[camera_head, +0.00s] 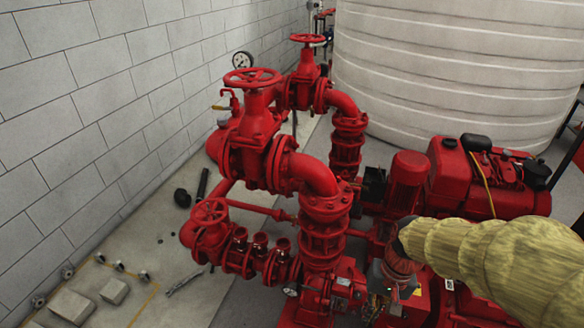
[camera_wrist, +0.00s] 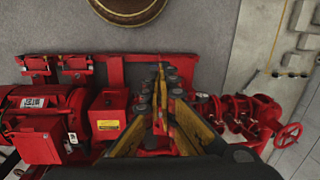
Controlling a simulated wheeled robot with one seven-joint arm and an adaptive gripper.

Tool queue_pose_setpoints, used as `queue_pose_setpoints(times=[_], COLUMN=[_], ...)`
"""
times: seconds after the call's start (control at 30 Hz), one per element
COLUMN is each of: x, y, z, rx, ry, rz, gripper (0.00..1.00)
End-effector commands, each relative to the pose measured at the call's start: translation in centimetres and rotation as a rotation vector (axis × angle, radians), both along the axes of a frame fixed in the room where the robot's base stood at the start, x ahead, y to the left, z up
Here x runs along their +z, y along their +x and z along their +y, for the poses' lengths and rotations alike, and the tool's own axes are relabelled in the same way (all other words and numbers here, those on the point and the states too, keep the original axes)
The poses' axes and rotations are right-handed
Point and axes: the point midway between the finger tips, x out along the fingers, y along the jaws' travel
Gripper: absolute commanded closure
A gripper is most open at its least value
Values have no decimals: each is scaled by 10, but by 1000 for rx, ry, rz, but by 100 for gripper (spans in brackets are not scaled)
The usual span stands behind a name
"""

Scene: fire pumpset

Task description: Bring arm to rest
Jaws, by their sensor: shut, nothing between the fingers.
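My gripper (camera_wrist: 161,78) shows in the wrist view with its dark and yellow fingers drawn together at the tips. It is shut and holds nothing. The fingers point over the red pump frame (camera_wrist: 112,68). I cannot tell the gap between the fingertips and the pump parts behind them. In the head view, my arm in its yellowish sleeve reaches in from the right, and its dark wrist end is in front of the red pump machinery (camera_head: 408,180). The fingertips cannot be made out clearly there.
Red pipes with valve handwheels (camera_head: 252,78) stand left of my arm. A red engine (camera_head: 480,175) stands behind it. A large white tank (camera_head: 450,70) fills the back, and a block wall (camera_head: 90,90) the left. Tools (camera_head: 184,284) lie on the floor.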

Motion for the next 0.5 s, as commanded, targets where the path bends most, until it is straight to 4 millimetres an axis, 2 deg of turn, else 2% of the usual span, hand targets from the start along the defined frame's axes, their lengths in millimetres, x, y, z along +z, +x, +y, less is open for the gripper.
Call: queue_pose_setpoints(times=[0.03,0.2,0.5], x=[17,59,127], y=[-9,-35,-65], z=[-2,-10,-11], rx=[33,117,176], ry=[-22,-96,-174], rz=[-37,-147,-400], gripper=[100,100,100])
